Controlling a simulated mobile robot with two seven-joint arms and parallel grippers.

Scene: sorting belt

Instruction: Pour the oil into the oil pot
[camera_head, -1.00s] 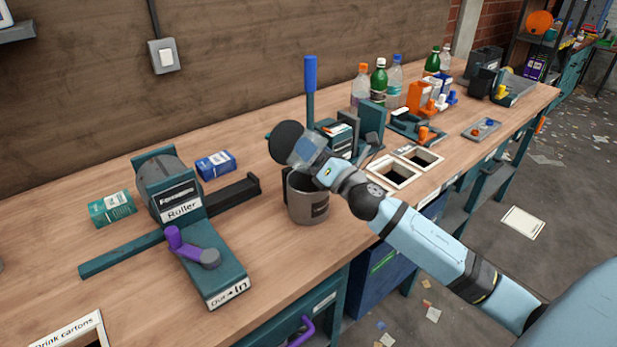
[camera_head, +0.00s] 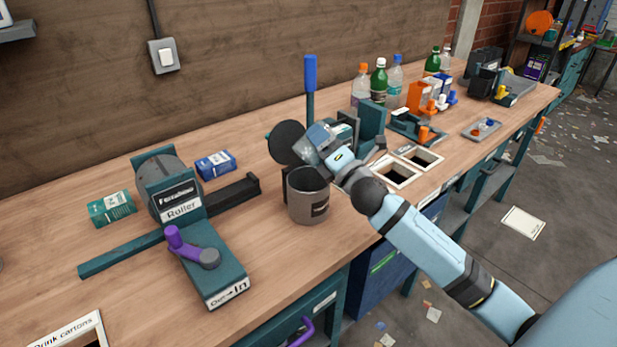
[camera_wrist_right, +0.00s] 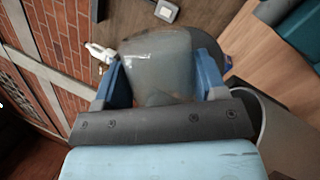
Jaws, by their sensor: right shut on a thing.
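The oil pot (camera_head: 308,205) is a grey cylinder with a dark label and an open top, near the bench's front edge. A round black disc (camera_head: 284,142), which looks like its raised lid, stands behind the rim. My right gripper (camera_head: 325,146) is above the pot's back right side. It is shut on a translucent greyish container (camera_wrist_right: 157,62), which sits between the blue fingers (camera_wrist_right: 160,88) in the right wrist view. In the head view the container is small and partly hidden by the gripper. I cannot tell its exact tilt or how much oil it holds. My left gripper is not in view.
A roller device (camera_head: 180,205) with a purple crank stands left of the pot. A blue-handled lever (camera_head: 310,75) stands behind it. Framed openings (camera_head: 397,172) lie to the right, and several bottles (camera_head: 379,80) stand at the back.

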